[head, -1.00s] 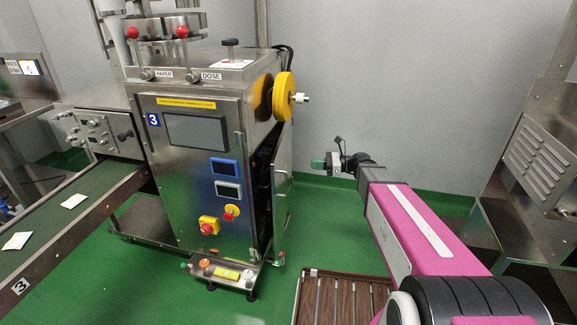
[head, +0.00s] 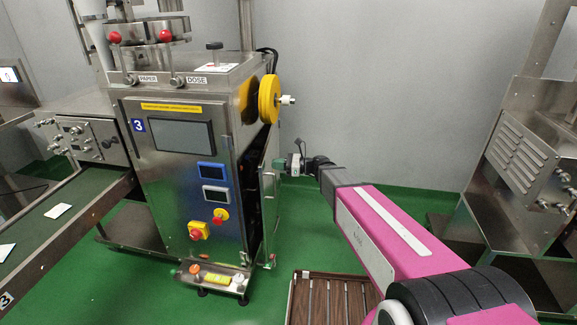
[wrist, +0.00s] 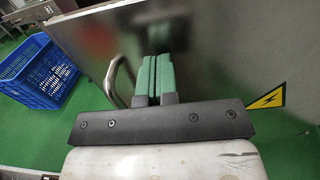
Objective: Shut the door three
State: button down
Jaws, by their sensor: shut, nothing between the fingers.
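The machine marked 3 (head: 185,150) stands at the left. Its steel side door (head: 269,205) is ajar, with a dark gap between it and the cabinet. In the wrist view the door is a broad brushed-metal panel (wrist: 225,50) with a yellow warning triangle at its right and a curved bar handle (wrist: 112,82) at left. My gripper (head: 283,165) has its green fingers (wrist: 158,58) together and empty. The fingertips are at the outer face of the door, right of the handle; whether they touch it I cannot tell.
A blue crate (wrist: 38,75) stands on the green floor left of the door in the wrist view. A slatted brown platform (head: 330,300) lies in front of the machine. Another steel machine (head: 520,150) stands at the right. The conveyor (head: 60,215) runs along the left.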

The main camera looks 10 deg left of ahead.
jog(key=shift+a, duration=0.85)
